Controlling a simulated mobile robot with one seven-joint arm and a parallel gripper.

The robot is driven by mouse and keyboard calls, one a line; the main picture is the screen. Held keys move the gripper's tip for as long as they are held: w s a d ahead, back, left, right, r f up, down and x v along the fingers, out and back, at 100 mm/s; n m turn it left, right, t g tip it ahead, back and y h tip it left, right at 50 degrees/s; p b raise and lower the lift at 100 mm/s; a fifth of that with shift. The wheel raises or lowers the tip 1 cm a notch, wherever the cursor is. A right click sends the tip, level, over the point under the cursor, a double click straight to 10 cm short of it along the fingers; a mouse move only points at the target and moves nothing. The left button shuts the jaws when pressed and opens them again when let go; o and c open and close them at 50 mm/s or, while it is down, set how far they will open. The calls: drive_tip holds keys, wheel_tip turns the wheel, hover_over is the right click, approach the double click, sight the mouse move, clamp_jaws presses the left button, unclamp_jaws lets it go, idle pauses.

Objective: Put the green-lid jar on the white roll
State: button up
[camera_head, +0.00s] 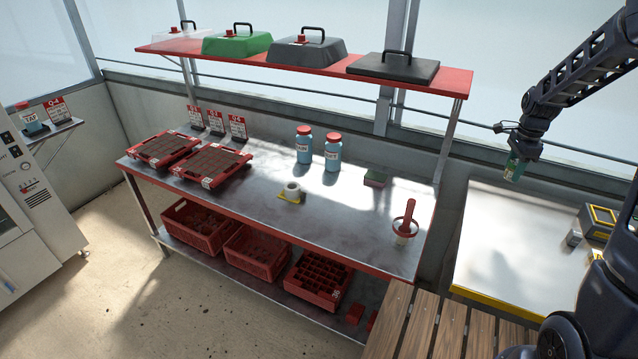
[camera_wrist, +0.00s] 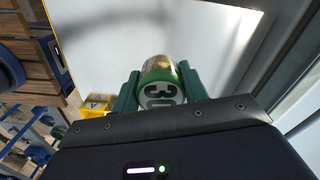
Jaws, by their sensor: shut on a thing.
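My gripper (camera_head: 516,162) is at the upper right in the head view, raised above the white-topped table. It is shut on the green-lid jar (camera_wrist: 161,88), which sits between two green fingers in the wrist view.
A red shelf (camera_head: 330,75) with covers overhangs the bench's back. The white-topped table (camera_head: 500,235) is mostly clear.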

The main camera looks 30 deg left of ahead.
drive_tip(key=s+a+r+n, duration=0.2)
drive_tip(key=a+n, duration=0.3)
drive_tip(key=a, duration=1)
drive_tip(key=s+a+r+n, duration=0.2)
drive_tip(key=a+n, duration=0.2)
drive_tip(key=a, duration=1.1)
drive_tip(key=s+a+r+n, duration=0.25)
drive_tip(key=a+n, duration=0.25)
drive_tip(key=a, duration=1)
drive_tip(key=n, duration=0.3)
hover_over(292, 187)
wheel_tip(292, 187, down, 7)
drive_tip(key=shift+m, duration=0.3)
wheel_tip(292, 187, down, 20)
drive_tip(key=shift+w+a+f, duration=0.1)
drive_tip(key=shift+f, duration=0.15)
drive_tip(key=shift+f, duration=0.1)
drive_tip(key=o, duration=1)
